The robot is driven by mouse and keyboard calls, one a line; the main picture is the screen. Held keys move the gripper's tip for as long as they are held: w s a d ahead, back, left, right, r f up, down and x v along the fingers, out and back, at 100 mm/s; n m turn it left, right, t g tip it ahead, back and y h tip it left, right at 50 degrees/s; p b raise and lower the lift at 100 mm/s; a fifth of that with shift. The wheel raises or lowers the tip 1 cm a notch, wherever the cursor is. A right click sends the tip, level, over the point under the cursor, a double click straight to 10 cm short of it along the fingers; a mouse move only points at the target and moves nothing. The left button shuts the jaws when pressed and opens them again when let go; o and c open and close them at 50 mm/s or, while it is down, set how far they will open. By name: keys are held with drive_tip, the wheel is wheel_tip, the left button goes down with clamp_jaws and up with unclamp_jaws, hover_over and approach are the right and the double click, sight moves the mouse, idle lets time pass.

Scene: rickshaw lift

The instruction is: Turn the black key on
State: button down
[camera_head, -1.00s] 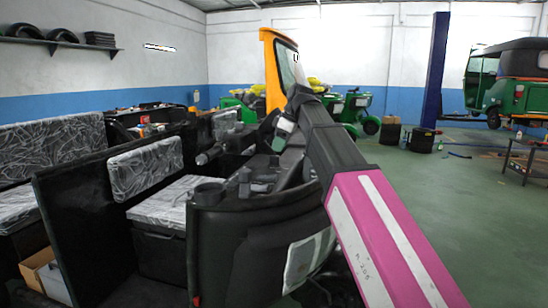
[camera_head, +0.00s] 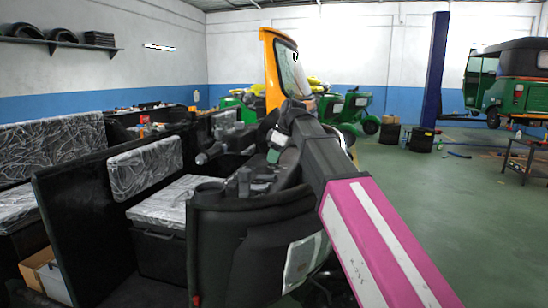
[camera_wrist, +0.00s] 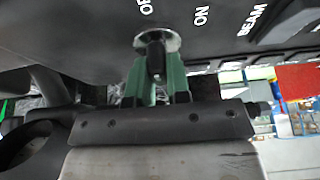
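The black key (camera_wrist: 155,56) sits in a round silver ring in the dark dashboard panel (camera_wrist: 75,30) in the wrist view. A partly cut-off "OFF" label is above it and "ON" is above right. The key's grip lies upright in the picture. My gripper (camera_wrist: 156,72) has its green fingers on either side of the key, close to it. I cannot tell whether they press on it. In the head view my gripper (camera_head: 277,140) is at the rickshaw's dashboard, and the key is hidden there.
The black rickshaw front (camera_head: 250,235) stands close below my arm. A "BEAM" label and dark switches (camera_wrist: 290,25) are to the right of the key. A yellow windscreen frame (camera_head: 272,70) rises behind.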

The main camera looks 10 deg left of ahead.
drive_tip(key=shift+m, duration=0.3)
drive_tip(key=m+t, duration=0.1)
drive_tip(key=m, duration=0.1)
drive_tip(key=m+t+h, duration=0.1)
drive_tip(key=m, duration=0.5)
drive_tip(key=m+t+h, duration=0.1)
drive_tip(key=m, duration=0.2)
drive_tip(key=shift+t+h, duration=0.3)
idle(0.4)
drive_tip(key=c, duration=1.1)
unclamp_jaws()
